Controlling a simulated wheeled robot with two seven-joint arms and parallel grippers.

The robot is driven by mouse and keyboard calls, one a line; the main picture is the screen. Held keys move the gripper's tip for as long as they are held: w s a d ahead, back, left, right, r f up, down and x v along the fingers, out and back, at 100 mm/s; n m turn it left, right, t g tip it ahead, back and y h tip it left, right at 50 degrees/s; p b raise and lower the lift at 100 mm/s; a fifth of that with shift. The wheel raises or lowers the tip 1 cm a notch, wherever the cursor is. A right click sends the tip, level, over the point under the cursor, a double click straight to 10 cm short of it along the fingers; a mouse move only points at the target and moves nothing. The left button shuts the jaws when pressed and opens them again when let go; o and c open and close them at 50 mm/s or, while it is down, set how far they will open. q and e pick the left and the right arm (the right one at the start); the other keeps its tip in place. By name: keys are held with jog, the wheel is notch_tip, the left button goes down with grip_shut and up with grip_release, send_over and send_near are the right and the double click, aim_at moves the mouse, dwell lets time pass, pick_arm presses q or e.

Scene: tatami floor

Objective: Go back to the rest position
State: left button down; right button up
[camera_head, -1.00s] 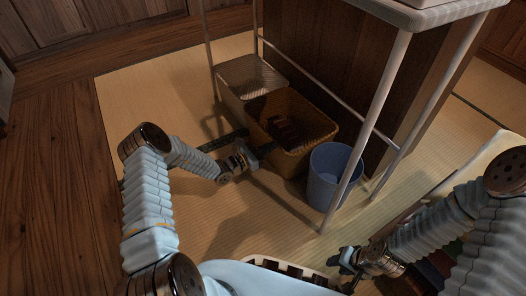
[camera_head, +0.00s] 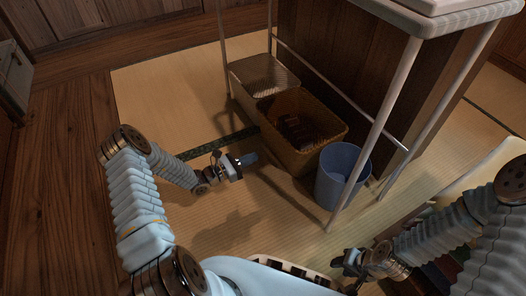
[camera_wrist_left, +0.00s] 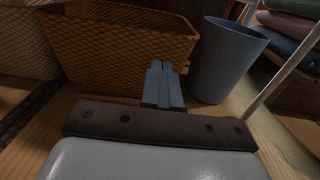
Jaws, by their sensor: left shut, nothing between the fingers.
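My left gripper (camera_head: 248,158) is in the middle of the head view, above the tatami and just left of the brown basket. Its fingers are closed together with nothing between them, and they show closed in the left wrist view (camera_wrist_left: 163,84) too. My right gripper (camera_head: 347,262) is at the lower right of the head view, low beside the front edge of my base. It is dark and small there, and its fingers cannot be made out clearly.
A brown woven basket (camera_head: 330,150) with dark contents stands under a white-legged table (camera_head: 425,22). A pale basket (camera_head: 243,72) is behind it and a blue bin (camera_head: 325,192) beside it. Tatami (camera_head: 165,95) at the left is open.

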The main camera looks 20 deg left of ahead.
pick_arm(q)
jog(key=s+d+f+m+g, duration=0.3)
jog(key=s+d+m+g, duration=0.35)
jog(key=s+d, duration=0.2)
jog(key=s+d+f+m+g, duration=0.3)
jog(key=s+d+m+g, duration=0.4)
jog(key=s, duration=0.3)
jog(key=s+a+f+m+g+y, duration=0.1)
jog(key=s+m+g+y, duration=0.2)
jog(key=s+m+y, duration=0.25)
notch_tip(320, 180, up, 16)
jog(key=s+d+m+t+y+p, duration=0.1)
jog(key=m+t+p, duration=0.2)
jog(key=m+p, duration=0.4)
jog(key=p, duration=0.7)
jog(key=shift+y, duration=0.35)
jog(key=shift+s, duration=0.1)
